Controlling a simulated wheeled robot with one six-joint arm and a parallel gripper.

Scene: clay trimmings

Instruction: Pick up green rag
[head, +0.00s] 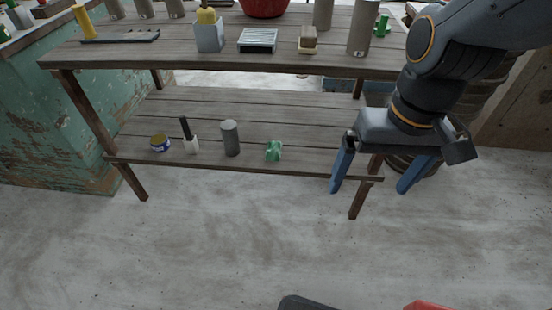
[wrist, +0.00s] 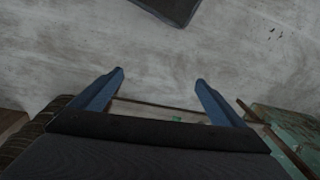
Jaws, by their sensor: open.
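The green rag (head: 274,151) is a small crumpled bundle on the lower shelf of the wooden table, near its front edge. A small green patch that looks like it shows low in the wrist view (wrist: 177,118). My gripper (head: 368,190) has blue fingers spread wide with nothing between them. It hangs to the right of the rag, in front of the shelf's right end. In the wrist view my gripper (wrist: 160,80) is also open and empty, above the concrete floor.
On the lower shelf (head: 300,120), left of the rag, stand a grey cylinder (head: 230,138), a white bottle with a black top (head: 189,137) and a small tin (head: 160,143). The upper tabletop (head: 180,55) holds several items above the shelf. The floor (head: 230,230) in front is clear.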

